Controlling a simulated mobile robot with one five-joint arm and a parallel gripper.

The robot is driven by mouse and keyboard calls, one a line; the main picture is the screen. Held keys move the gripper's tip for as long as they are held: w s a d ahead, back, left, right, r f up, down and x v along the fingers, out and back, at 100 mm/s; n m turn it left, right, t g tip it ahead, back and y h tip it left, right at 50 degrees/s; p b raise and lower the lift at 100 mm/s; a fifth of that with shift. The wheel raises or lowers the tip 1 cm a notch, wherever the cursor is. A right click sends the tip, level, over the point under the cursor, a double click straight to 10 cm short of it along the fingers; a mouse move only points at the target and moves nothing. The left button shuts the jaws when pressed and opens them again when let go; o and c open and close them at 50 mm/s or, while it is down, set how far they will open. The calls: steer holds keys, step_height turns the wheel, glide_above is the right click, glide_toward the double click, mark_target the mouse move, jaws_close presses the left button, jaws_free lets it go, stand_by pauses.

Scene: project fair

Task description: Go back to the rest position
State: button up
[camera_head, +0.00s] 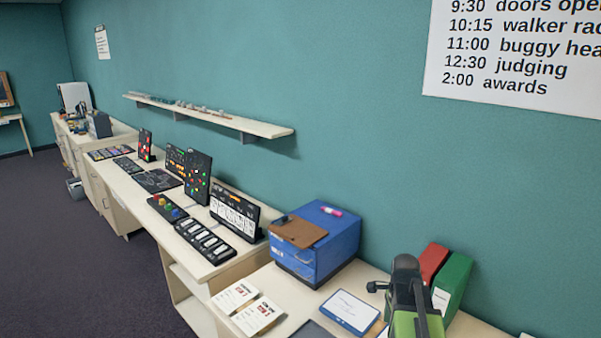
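My gripper does not show in the head view, and no gripper fingers can be made out. Whether it is open or shut, and whether it holds anything, is hidden. The task line names no object.
The near table holds a blue box (312,254), a brown clipboard (298,232) on its top, printed cards (258,314), a blue-edged tablet-like panel (350,311), and red (433,262) and green binders (456,280). Left floor (60,270) is clear.

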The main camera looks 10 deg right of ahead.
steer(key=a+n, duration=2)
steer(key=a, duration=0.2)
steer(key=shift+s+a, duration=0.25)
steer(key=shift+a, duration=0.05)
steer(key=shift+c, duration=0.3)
